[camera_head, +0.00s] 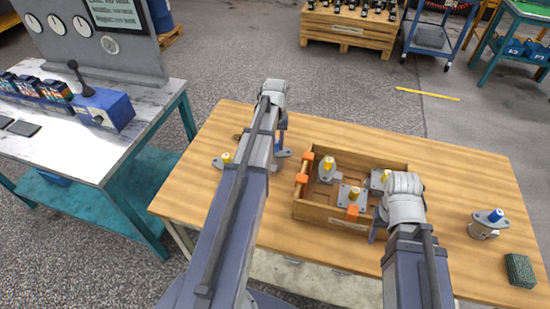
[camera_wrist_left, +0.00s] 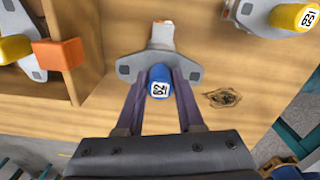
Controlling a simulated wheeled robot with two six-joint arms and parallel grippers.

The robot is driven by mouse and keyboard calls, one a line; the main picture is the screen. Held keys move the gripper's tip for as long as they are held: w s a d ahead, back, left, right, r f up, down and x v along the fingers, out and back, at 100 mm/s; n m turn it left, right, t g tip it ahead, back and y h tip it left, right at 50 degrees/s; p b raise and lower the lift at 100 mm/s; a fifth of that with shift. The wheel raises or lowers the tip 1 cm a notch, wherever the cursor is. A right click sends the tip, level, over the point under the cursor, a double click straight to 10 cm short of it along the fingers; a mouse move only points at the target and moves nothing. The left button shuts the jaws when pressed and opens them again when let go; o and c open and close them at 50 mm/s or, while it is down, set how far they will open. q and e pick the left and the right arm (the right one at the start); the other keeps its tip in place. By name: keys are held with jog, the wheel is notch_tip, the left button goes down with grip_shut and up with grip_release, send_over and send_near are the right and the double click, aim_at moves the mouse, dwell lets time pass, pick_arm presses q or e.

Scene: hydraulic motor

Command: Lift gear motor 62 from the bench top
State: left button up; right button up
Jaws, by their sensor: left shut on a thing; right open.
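Gear motor 62 is grey with a blue cap marked 62 (camera_wrist_left: 158,82) in the left wrist view. My left gripper (camera_wrist_left: 160,92) is shut on it, with one finger on each side of the cap. In the head view my left arm hides most of the motor, and a bit of its grey flange (camera_head: 282,153) shows left of the crate. I cannot tell whether it touches the bench top (camera_head: 460,185). My right gripper (camera_head: 374,232) is open by the crate's front right corner, mostly hidden by its own wrist.
A wooden crate (camera_head: 325,216) with orange clips holds several yellow-capped motors. Another yellow-capped motor (camera_head: 226,160) stands left of my left arm. A blue-capped motor (camera_head: 487,225) and a dark green block (camera_head: 519,270) are at the right. The bench's far right is clear.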

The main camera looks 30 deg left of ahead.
pick_arm(q)
grip_shut()
dwell(0.8)
